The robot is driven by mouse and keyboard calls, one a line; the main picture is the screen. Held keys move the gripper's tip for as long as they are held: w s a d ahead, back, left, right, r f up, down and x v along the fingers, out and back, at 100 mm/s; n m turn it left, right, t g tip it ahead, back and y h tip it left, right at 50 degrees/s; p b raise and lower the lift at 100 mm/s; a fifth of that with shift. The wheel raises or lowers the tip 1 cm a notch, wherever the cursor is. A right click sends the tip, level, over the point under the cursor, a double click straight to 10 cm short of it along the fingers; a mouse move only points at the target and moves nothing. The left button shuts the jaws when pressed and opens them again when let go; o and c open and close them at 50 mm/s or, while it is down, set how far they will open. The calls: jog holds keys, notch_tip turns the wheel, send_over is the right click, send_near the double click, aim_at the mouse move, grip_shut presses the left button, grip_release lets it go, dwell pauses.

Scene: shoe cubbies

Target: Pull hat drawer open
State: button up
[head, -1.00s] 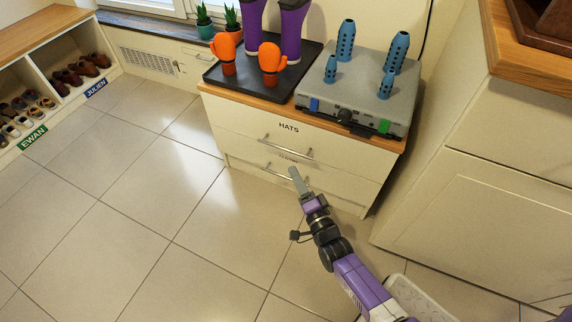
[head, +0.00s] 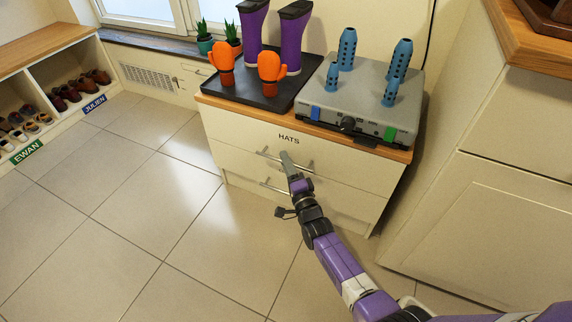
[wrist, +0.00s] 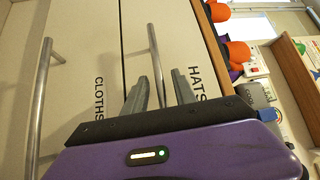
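The white hat drawer (head: 232,135), labelled HATS, is the upper drawer of a low cabinet and looks shut. Its horizontal bar handle (head: 304,166) is partly hidden behind my gripper (head: 286,160). In the wrist view the HATS drawer front (wrist: 185,45) appears turned sideways, and its handle (wrist: 153,50) runs between the two grey fingers of my gripper (wrist: 160,78). The fingers are apart, with a gap on both sides of the bar. I cannot tell how deep the bar sits between them.
The lower CLOTHS drawer (wrist: 85,50) has its own bar handle (wrist: 40,100). On the cabinet top stand a black tray (head: 228,93) with boots and orange mittens, and a grey device (head: 340,105) with blue pegs. A white cabinet (head: 480,215) stands right. Floor at left is clear.

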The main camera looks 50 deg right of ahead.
jog(key=shift+c, duration=0.2)
grip_shut()
dwell(1.3)
